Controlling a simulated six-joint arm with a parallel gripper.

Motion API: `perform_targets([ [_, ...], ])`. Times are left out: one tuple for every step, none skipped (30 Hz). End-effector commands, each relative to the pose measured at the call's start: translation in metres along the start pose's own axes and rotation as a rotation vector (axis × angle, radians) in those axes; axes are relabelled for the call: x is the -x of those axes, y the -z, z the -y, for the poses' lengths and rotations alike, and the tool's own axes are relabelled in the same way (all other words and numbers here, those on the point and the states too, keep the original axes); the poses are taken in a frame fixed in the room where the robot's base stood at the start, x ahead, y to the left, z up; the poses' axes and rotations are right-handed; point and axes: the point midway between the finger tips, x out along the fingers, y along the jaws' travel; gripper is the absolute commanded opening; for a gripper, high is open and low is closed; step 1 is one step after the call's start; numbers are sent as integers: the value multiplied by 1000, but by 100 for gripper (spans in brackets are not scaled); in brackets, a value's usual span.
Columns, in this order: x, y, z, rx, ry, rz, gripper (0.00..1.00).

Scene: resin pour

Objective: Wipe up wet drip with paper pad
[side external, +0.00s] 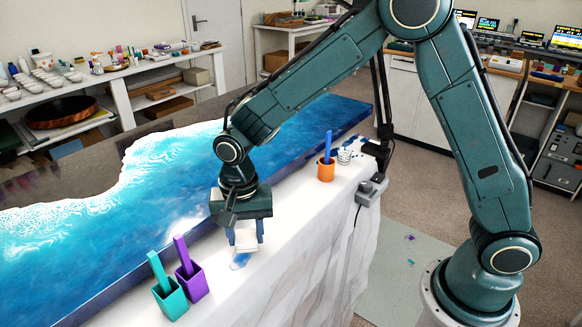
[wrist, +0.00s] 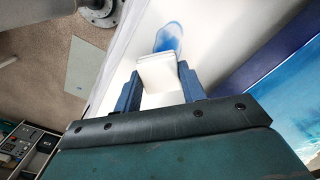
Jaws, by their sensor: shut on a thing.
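My gripper (side external: 245,236) points down over the white-covered table edge, beside the blue resin slab. It is shut on a white paper pad (wrist: 160,75), held between its two blue fingers. The wet drip (side external: 240,260) is a small blue patch on the white cover, just below the gripper in the side view. In the wrist view the blue drip (wrist: 169,37) lies just beyond the pad's end. I cannot tell whether the pad touches the cover.
A teal cup (side external: 170,298) and a purple cup (side external: 192,282), each with a stick, stand left of the gripper. An orange cup (side external: 326,170) with a blue stick stands farther right. The resin slab (side external: 110,235) runs along the table. A grey box (side external: 371,190) sits at the cover's edge.

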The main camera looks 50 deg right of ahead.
Motion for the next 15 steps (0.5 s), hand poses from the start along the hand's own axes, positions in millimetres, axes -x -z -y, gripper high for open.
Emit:
perform_targets([
  [-5,0,0,0,-2,1,22],
  [-8,0,0,0,-1,1,22],
  [-15,0,-1,0,-3,2,22],
  [-20,0,0,0,-3,2,22],
  [-20,-2,3,2,0,0,23],
  [-17,-6,6,3,2,-1,20],
  [-18,-8,8,3,1,0,19],
  [-19,-9,10,2,0,0,19],
  [-20,-12,12,3,0,0,19],
  [-18,-14,15,3,2,-1,19],
  [-18,-16,17,3,1,0,19],
  [-20,-18,19,2,0,0,19],
  [-20,-20,21,2,0,0,19],
  [-18,-22,23,3,1,0,19],
  [-19,-25,25,3,0,0,19],
])
